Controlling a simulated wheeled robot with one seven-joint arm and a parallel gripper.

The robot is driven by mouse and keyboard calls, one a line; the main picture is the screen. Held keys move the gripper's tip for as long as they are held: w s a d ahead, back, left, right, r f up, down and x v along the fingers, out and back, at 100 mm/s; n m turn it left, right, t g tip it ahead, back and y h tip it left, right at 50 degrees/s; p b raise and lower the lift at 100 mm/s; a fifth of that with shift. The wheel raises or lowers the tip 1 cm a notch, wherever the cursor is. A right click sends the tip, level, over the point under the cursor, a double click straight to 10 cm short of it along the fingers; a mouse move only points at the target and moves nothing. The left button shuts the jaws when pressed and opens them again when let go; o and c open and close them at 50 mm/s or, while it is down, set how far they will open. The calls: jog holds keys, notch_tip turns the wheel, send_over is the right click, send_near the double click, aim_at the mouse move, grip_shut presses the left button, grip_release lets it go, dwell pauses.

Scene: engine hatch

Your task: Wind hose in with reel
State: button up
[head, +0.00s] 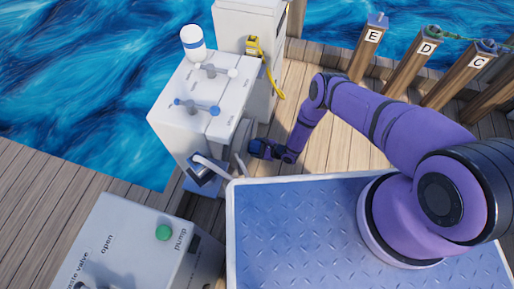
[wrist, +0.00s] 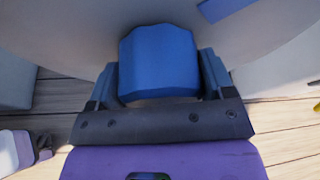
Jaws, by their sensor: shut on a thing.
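My gripper (head: 257,148) is low beside the right side of the white cabinet (head: 178,125). In the wrist view its two fingers stand on either side of a blue knob (wrist: 160,62), shut on it. Behind the knob is a broad, pale grey curved surface (wrist: 80,30), which looks like the reel's face. In the head view my gripper and the cabinet hide the knob. A light grey curved tube (head: 212,164) with a dark blue end piece sits at the cabinet's front; I cannot tell whether it is the hose.
A grey box with a green pump button (head: 163,232) stands at the front left. Posts marked E (head: 371,42), D (head: 415,55) and C (head: 468,70) line the dock edge. Open decking lies right of the cabinets.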

jog(key=shift+s+a+n+t, duration=0.1)
jog(key=shift+n+t, duration=0.3)
jog(key=shift+n, duration=0.3)
jog(key=shift+n+t, duration=0.3)
jog(key=shift+n, duration=0.1)
jog(key=o, duration=0.9)
jog(key=v, duration=1.1)
